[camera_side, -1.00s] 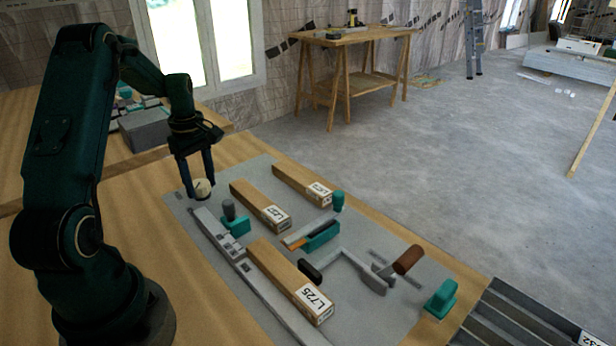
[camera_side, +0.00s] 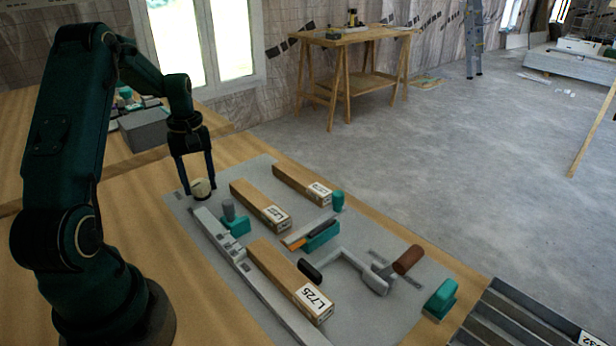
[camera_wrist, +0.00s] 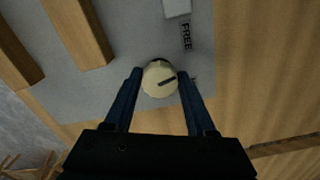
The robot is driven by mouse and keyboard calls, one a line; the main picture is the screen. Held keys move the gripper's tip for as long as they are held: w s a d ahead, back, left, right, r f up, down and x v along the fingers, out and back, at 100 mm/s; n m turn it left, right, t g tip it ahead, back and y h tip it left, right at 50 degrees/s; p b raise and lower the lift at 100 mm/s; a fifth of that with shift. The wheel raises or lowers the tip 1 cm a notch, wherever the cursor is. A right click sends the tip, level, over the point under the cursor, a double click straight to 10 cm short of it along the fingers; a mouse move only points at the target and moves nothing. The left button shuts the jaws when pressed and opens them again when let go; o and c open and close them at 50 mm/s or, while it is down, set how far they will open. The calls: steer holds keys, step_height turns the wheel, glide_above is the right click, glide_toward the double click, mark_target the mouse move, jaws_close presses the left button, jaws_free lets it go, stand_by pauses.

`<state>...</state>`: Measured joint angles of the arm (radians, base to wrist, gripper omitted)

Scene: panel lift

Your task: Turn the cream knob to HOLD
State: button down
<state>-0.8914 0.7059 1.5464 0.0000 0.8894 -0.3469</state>
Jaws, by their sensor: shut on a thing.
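The cream knob (camera_side: 201,188) sits on the far left corner of the grey panel (camera_side: 262,232). In the wrist view the fingers of my gripper (camera_wrist: 159,82) stand left and right of the knob. A label reading FREE (camera_wrist: 187,36) is beyond the knob, up and to the right. Part of another mark by the right finger is hidden. I cannot see a HOLD label.
Wooden blocks, one labelled L725 (camera_side: 287,280), lie on the panel. A grey rail (camera_side: 250,270) runs along its near left side. Teal clamps (camera_side: 322,236), a grey lever and a brown-handled tool (camera_side: 408,260) stand on it. A grey slatted rack (camera_side: 520,315) is at lower right.

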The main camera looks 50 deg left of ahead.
mark_target(198, 184)
steer(key=m, duration=0.6)
steer(key=shift+s+m, duration=0.1)
steer(key=shift+m, duration=0.2)
steer(key=m, duration=0.5)
steer(key=shift+a, duration=0.15)
steer(key=shift+m, duration=0.3)
steer(key=shift+c, duration=1.2)
jaws_free()
steer(key=shift+r, duration=2.6)
